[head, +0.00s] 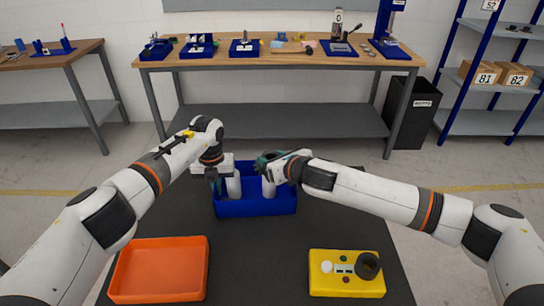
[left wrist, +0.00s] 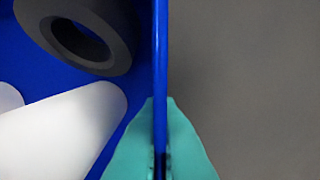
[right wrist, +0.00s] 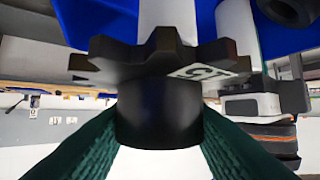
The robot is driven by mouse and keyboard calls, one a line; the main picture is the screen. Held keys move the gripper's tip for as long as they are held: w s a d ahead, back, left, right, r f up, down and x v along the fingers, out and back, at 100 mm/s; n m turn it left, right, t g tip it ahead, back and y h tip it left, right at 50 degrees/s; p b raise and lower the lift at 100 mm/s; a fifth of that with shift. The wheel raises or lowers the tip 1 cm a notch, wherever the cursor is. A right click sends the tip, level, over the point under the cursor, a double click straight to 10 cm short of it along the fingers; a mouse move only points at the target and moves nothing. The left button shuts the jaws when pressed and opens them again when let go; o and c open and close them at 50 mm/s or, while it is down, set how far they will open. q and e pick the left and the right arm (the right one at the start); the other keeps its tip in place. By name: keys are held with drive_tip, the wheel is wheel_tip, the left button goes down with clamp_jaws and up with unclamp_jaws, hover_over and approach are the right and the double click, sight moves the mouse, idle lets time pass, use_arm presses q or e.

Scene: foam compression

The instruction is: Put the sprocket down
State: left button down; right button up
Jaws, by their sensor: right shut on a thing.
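The dark toothed sprocket (right wrist: 150,58) shows in the right wrist view, with a round black hub and a partly seen white label. My right gripper (right wrist: 158,115) is shut on its hub. In the head view my right gripper (head: 268,160) is above the right back part of the blue bin (head: 255,208), and the sprocket is mostly hidden there. My left gripper (head: 213,180) is at the bin's left wall. In the left wrist view its teal fingers (left wrist: 160,105) close on both sides of the wall's blue edge (left wrist: 160,50).
The bin holds white cylinders (left wrist: 65,130) and a dark ring (left wrist: 80,35). An orange tray (head: 117,282) stands front left on the dark table (head: 260,260). A yellow block (head: 320,285) with a dark ring (head: 368,265) stands front right. The table between them is clear.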

drive_tip(key=shift+f, duration=0.15)
drive_tip(key=o, duration=1.2)
drive_tip(key=shift+r, duration=0.4)
drive_tip(key=v, duration=1.2)
drive_tip(key=shift+r, duration=0.15)
